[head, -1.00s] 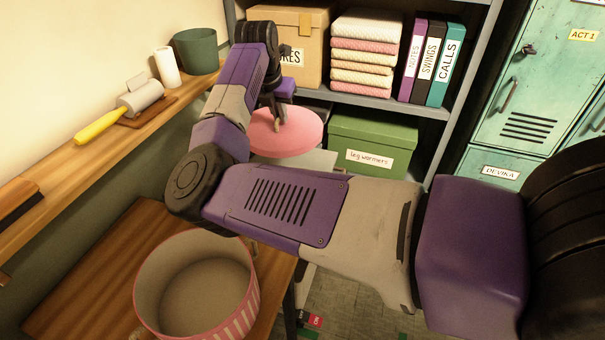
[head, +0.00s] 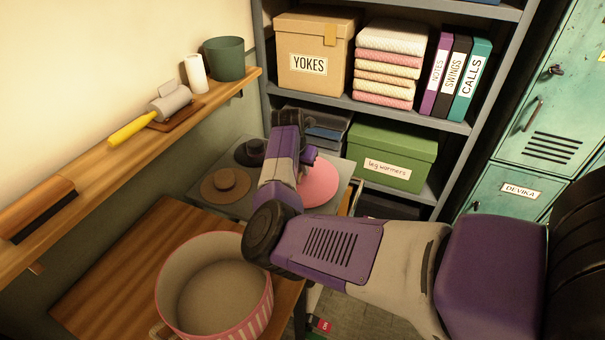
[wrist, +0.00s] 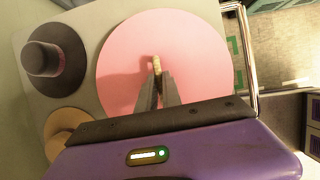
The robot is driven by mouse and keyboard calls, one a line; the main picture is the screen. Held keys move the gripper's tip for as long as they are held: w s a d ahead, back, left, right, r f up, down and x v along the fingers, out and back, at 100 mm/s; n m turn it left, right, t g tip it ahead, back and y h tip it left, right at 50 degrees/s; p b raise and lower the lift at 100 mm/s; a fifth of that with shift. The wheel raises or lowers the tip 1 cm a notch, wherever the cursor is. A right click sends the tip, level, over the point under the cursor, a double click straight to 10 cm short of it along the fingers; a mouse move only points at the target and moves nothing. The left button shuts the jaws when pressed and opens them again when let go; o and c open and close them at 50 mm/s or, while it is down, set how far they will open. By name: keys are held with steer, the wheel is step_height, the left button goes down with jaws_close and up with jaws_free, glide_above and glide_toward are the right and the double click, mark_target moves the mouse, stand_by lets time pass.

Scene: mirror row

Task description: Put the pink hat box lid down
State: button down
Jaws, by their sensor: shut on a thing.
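The pink hat box lid (head: 319,184) is a round flat disc over the right part of a grey surface (head: 240,150), partly hidden by my arm in the head view. In the wrist view the lid (wrist: 190,50) fills the middle, and my gripper (wrist: 157,82) is shut on its small pale knob (wrist: 156,66). Whether the lid touches the surface cannot be told. The open pink striped hat box (head: 262,312) stands on the wooden table at the lower left.
A black hat (wrist: 50,60) and a tan hat (head: 226,183) lie on the grey surface, left of the lid. Shelves behind hold a green box (head: 395,152) and a YOKES box (head: 311,52). A wall ledge (head: 110,168) runs along the left.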

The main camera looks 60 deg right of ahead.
steer(key=shift+f, duration=1.3)
steer(key=shift+f, duration=0.15)
steer(key=c, duration=1.5)
jaws_free()
